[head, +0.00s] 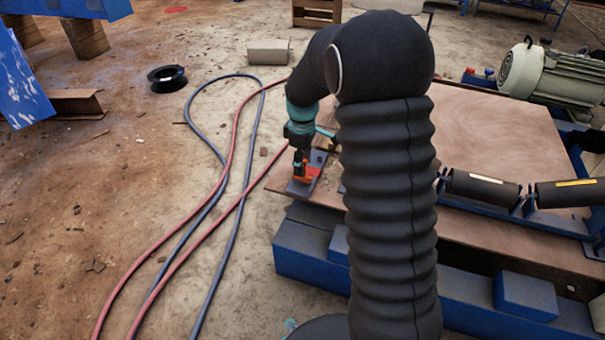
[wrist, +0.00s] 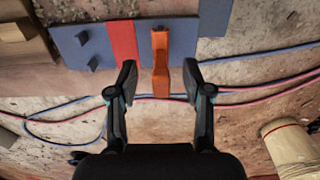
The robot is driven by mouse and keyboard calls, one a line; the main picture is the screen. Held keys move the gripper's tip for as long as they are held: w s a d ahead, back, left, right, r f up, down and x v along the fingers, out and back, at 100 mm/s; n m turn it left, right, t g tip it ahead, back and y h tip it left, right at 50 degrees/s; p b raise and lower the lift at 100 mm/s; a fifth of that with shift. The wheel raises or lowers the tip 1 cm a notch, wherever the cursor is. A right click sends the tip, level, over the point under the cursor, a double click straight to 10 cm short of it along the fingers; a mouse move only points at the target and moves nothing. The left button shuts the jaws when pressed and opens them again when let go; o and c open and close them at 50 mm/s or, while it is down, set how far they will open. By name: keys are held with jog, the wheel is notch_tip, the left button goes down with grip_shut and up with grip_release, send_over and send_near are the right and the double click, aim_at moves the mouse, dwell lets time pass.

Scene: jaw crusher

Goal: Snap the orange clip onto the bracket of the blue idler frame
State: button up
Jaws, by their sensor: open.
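The orange clip (wrist: 160,65) stands out from a blue-grey plate with a red strip (wrist: 121,41) in the wrist view. My gripper (wrist: 160,82) is open, with one finger on each side of the clip and a visible gap to both. In the head view my gripper (head: 299,160) is low over the plate (head: 300,187) at the left end of the board, and the orange clip (head: 308,171) shows beside its fingers. The blue idler frame (head: 470,206) with black rollers lies to the right on the board. I cannot make out its bracket; my arm covers part of that area.
A brown board (head: 495,130) lies on blue beams (head: 310,258). A grey motor (head: 540,72) stands at the far right. Red and blue hoses (head: 225,180) loop over the ground on the left. A black spool (head: 167,77) and a pale block (head: 268,52) lie farther back.

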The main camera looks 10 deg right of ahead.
grip_shut()
jog(key=shift+r, duration=0.15)
jog(key=shift+r+p, duration=1.95)
jog(key=shift+r, duration=0.4)
